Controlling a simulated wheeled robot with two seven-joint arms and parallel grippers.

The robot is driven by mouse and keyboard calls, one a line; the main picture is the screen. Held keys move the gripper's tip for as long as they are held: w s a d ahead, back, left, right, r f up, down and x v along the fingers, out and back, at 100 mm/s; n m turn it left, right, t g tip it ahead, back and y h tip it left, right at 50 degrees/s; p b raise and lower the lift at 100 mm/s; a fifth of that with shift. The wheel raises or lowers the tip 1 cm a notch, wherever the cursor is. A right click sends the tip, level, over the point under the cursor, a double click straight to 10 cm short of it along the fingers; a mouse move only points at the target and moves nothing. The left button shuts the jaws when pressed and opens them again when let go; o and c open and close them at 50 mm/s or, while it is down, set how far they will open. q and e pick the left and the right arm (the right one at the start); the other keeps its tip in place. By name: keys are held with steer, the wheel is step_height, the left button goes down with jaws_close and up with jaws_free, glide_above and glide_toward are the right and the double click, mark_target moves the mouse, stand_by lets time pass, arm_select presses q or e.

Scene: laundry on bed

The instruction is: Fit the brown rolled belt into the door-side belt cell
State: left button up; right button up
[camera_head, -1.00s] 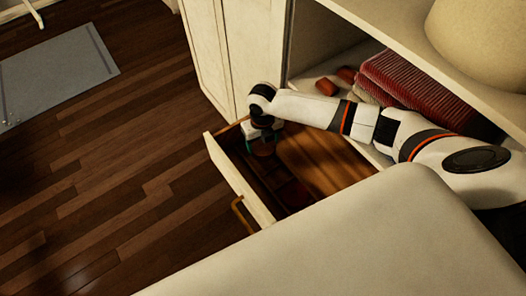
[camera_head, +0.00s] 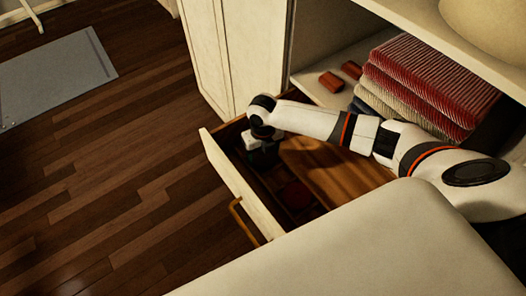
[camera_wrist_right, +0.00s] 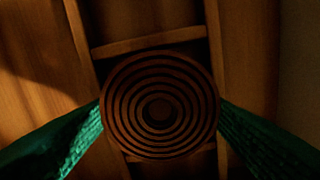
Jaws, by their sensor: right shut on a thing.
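The brown rolled belt (camera_wrist_right: 160,105) fills the middle of the right wrist view, its coil seen flat from above. My right gripper (camera_wrist_right: 160,118) is shut on it, with a green finger at each side. In the head view my right gripper (camera_head: 263,157) is down inside the open drawer (camera_head: 238,185), at its far end near the cabinet door. The belt is hidden or too dark to make out there. In the wrist view the belt lies over a dark cell between wooden dividers (camera_wrist_right: 150,42); its depth in the cell cannot be told. My left gripper is out of view.
A dark red round thing (camera_head: 298,194) sits in a nearer cell of the drawer. Folded red towels (camera_head: 430,80) and two reddish-brown items (camera_head: 331,82) lie on the shelf. The pale bed (camera_head: 370,245) fills the front. The cabinet door (camera_head: 240,55) stands behind the drawer.

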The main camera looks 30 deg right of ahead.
mark_target(263, 154)
steer(key=shift+s+f, duration=0.1)
steer(key=shift+f, duration=0.15)
steer(key=o, duration=1)
steer(key=shift+s+f, duration=0.15)
steer(key=shift+c, duration=0.2)
steer(key=shift+o, duration=0.6)
steer(key=shift+f, duration=0.15)
steer(key=shift+s+a, duration=0.1)
steer(key=shift+r+p, duration=0.3)
steer(key=shift+r, duration=0.4)
step_height(263, 154, up, 12)
steer(key=p, duration=1.1)
steer(key=shift+w, duration=0.35)
